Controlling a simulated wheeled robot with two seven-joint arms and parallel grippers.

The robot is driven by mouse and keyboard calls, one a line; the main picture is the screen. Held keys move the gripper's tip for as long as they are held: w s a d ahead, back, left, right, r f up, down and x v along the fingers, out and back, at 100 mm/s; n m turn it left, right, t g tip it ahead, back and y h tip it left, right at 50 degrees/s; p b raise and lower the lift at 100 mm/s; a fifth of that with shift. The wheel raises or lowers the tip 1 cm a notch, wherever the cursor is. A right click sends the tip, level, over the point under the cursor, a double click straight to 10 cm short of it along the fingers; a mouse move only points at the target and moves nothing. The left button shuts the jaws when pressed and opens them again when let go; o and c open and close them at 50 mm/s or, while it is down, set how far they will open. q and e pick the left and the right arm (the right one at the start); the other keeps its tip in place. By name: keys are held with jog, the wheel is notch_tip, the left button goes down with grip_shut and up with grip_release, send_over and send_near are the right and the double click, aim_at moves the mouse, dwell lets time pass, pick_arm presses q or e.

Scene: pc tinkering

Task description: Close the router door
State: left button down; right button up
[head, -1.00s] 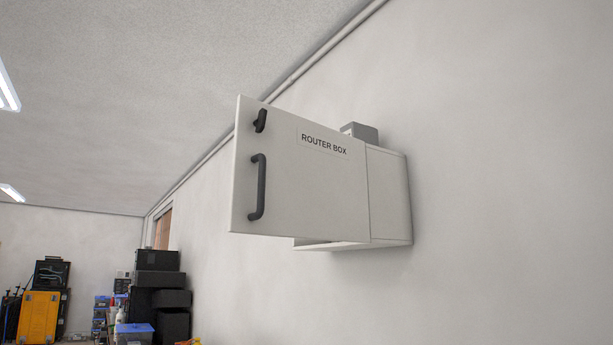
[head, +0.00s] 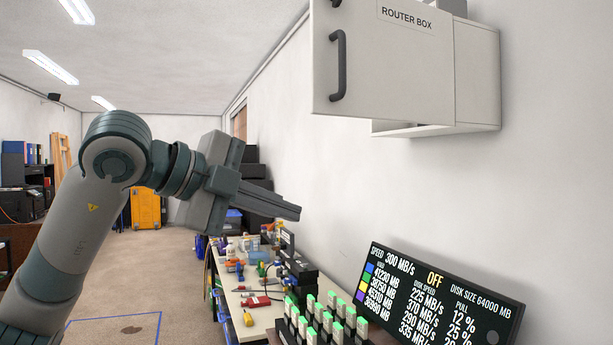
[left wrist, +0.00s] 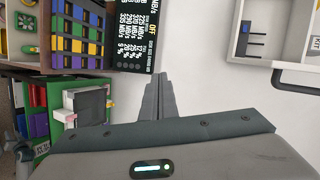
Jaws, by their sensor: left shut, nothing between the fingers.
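The router box (head: 478,75) is a white cabinet fixed high on the right wall. Its door (head: 385,75), lettered ROUTER BOX, stands open, swung out from the wall toward the left. A dark handle (head: 338,66) is on the door's outer face near its free edge. In the left wrist view the door (left wrist: 285,82) and box interior (left wrist: 246,32) show at the upper right. My left gripper (head: 298,212) is shut and empty, below and left of the door, not touching it. My right gripper is not in view.
A workbench (head: 262,316) with tools and several green-topped pieces runs along the wall below. A dark display screen (head: 440,305) stands at the lower right. An orange case (head: 146,208) is far back. The air between gripper and door looks free.

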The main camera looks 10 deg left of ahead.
aim_at(318, 94)
pick_arm(q)
jog(key=s+r+t+h, duration=0.1)
jog(key=s+r+t, duration=0.1)
jog(key=r, duration=0.6)
jog(key=s+r+m+t+h, duration=0.1)
jog(key=s+r, duration=0.3)
jog(key=r, duration=0.5)
jog(key=shift+s+a+t, duration=0.2)
jog(key=shift+s+t, duration=0.05)
jog(key=shift+t, duration=0.25)
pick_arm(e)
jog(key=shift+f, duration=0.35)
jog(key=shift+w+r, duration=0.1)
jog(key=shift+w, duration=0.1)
pick_arm(q)
jog(key=shift+w+d, duration=0.1)
